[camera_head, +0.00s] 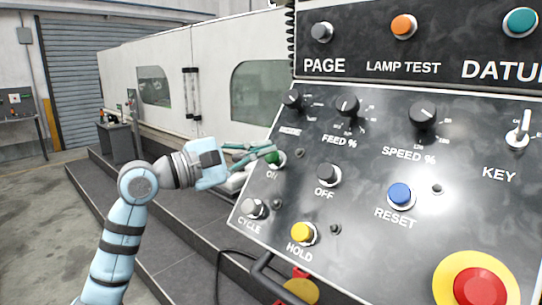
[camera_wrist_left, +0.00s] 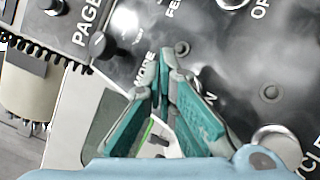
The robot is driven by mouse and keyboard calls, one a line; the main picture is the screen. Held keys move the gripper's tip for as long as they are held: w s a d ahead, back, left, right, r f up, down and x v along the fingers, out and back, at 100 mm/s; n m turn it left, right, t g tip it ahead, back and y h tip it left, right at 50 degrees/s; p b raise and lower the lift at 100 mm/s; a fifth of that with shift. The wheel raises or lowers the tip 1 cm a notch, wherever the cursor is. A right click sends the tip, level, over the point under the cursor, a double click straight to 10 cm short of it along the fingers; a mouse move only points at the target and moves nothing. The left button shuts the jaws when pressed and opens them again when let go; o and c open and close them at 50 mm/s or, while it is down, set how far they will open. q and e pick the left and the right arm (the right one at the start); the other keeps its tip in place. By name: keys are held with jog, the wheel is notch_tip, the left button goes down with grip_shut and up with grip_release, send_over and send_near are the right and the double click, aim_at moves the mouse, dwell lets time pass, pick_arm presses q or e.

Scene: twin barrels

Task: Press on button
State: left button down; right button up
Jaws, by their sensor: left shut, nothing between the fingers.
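The green ON button (camera_head: 280,158) is on the left part of the black control panel in the head view, partly hidden by my gripper, with the ON label below it. My left gripper (camera_head: 273,152) has its teal fingers shut and empty, with the tips at the button. I cannot tell whether they touch it. In the left wrist view the shut fingertips (camera_wrist_left: 165,55) point at the panel, and the fingers cover the spot beside the ON label. My right gripper is in neither view.
Close around are the black OFF button (camera_head: 329,174), the MODE knob (camera_head: 292,101), the CYCLE button (camera_head: 254,208) and the yellow HOLD button (camera_head: 303,233). A blue RESET button (camera_head: 400,195) and a red emergency stop (camera_head: 478,287) are farther right. A white machine (camera_head: 215,80) stands behind.

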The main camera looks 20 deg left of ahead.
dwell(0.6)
pick_arm(q)
jog(key=shift+w+d+f, duration=0.15)
jog(key=shift+w+f, duration=0.1)
jog(key=shift+w, duration=0.1)
jog(key=shift+w+d+f, duration=0.1)
jog(key=shift+w+f, duration=0.2)
jog(key=shift+w, duration=0.05)
dwell(0.8)
dwell(0.3)
jog(key=shift+s+a+r, duration=0.25)
jog(key=shift+s+r, duration=0.3)
jog(key=shift+s, duration=0.1)
jog(key=s+r, duration=0.1)
jog(key=s, duration=0.1)
jog(key=s+a+r, duration=0.1)
jog(key=r, duration=0.1)
jog(key=shift+s+a, duration=0.15)
jog(key=shift+s, duration=0.2)
dwell(0.6)
